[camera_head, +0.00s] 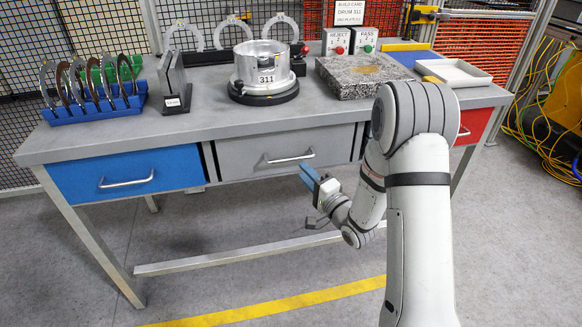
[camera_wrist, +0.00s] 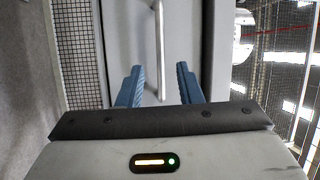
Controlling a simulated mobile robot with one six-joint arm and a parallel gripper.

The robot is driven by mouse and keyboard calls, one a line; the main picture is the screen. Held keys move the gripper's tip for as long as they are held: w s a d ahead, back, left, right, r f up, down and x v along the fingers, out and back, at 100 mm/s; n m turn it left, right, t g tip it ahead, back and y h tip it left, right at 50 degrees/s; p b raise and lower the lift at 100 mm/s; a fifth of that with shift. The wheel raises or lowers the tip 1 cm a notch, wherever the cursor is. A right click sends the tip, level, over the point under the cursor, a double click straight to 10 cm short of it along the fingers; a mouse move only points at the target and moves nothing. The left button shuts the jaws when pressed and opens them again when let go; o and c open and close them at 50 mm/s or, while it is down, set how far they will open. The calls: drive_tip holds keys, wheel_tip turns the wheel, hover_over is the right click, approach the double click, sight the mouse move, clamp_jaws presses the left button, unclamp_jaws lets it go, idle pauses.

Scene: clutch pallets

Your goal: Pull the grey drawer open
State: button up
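The grey drawer (camera_head: 285,150) is in the middle of the workbench, between a blue drawer and a red one, and its front looks flush with the bench. Its silver bar handle (camera_head: 290,158) runs across the front. In the head view my gripper (camera_head: 308,176) is just below and in front of the handle. In the wrist view the handle (camera_wrist: 160,50) runs upright, with its near end between the two blue fingers of my gripper (camera_wrist: 160,86). The fingers are apart, with space on both sides of the handle. I cannot tell how deep the handle sits between them.
A blue drawer (camera_head: 128,174) is on the left and a red drawer (camera_head: 472,126) on the right. The bench top holds a blue rack (camera_head: 92,108), a metal drum (camera_head: 262,66) and a granite block (camera_head: 362,76). The floor before the bench is clear.

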sight(290, 160)
drive_tip(key=shift+y, duration=0.3)
drive_tip(key=x, duration=0.7)
drive_tip(key=shift+w+a, duration=0.2)
drive_tip(key=shift+a, duration=0.15)
drive_tip(key=shift+c, duration=0.2)
clamp_jaws()
drive_tip(key=shift+f, duration=0.1)
